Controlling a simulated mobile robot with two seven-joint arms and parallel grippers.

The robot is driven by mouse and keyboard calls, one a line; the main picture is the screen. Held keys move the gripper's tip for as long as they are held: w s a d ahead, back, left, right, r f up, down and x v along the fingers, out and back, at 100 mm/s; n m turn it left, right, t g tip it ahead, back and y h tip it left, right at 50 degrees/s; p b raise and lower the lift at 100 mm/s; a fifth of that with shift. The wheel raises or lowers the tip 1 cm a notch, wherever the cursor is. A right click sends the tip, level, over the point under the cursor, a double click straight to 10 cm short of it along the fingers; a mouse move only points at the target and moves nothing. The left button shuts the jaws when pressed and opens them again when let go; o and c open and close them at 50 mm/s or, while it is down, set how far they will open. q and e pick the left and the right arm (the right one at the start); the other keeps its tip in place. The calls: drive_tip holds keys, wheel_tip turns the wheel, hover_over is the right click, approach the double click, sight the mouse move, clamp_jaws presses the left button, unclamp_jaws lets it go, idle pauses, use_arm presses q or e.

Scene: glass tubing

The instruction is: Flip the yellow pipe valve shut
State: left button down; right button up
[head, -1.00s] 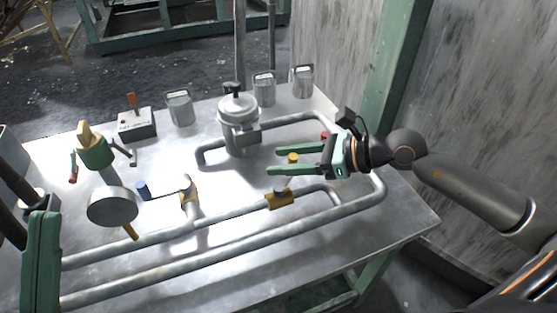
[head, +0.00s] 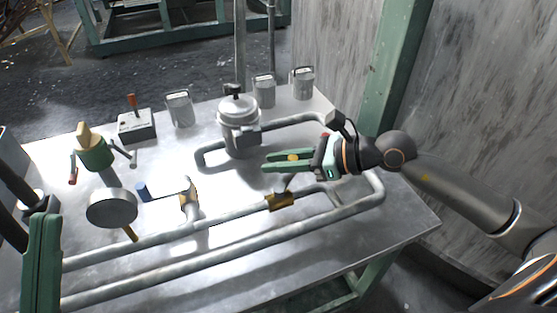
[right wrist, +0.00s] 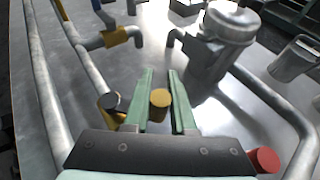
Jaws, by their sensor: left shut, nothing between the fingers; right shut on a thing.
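The yellow pipe valve has a yellow fitting (head: 281,202) on the inner pipe and a round yellow-ended handle (head: 292,157) standing off it. My right gripper (head: 270,160) points left, its green fingers shut around the handle end. In the right wrist view the handle (right wrist: 160,98) sits between the two fingertips, and the fitting (right wrist: 110,118) with a dark cap lies left of them. My left gripper (head: 40,265) is at the lower left edge, shut and empty, partly cut off.
A blue-handled valve (head: 143,192) and a round gauge (head: 111,208) stand to the left. A metal canister (head: 238,125) is behind my right gripper. A red knob (right wrist: 263,160) is close to that gripper. A switch box (head: 136,125) stands at the back.

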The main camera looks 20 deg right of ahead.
clamp_jaws()
drive_tip(key=shift+w+a+f+n+g+b, duration=0.1)
drive_tip(key=shift+n+g+b, duration=0.2)
drive_tip(key=shift+b, duration=0.3)
drive_tip(key=shift+w+a+n+g+y+b, duration=0.15)
drive_tip(key=shift+a+n+g+y+b, duration=0.25)
drive_tip(key=shift+n+g+y+b, duration=0.5)
drive_tip(key=shift+a+n+g+b, duration=0.4)
drive_tip(key=shift+n+g, duration=0.2)
drive_tip(key=shift+n, duration=0.1)
drive_tip(key=shift+a+n+g+y+b, duration=0.15)
drive_tip(key=shift+a+n+g+y, duration=0.15)
drive_tip(key=shift+n+g, duration=0.25)
drive_tip(key=shift+a+n+g+y+b, duration=0.15)
drive_tip(key=shift+n+g+y, duration=0.2)
drive_tip(key=shift+g, duration=0.3)
drive_tip(key=o, duration=0.8)
unclamp_jaws()
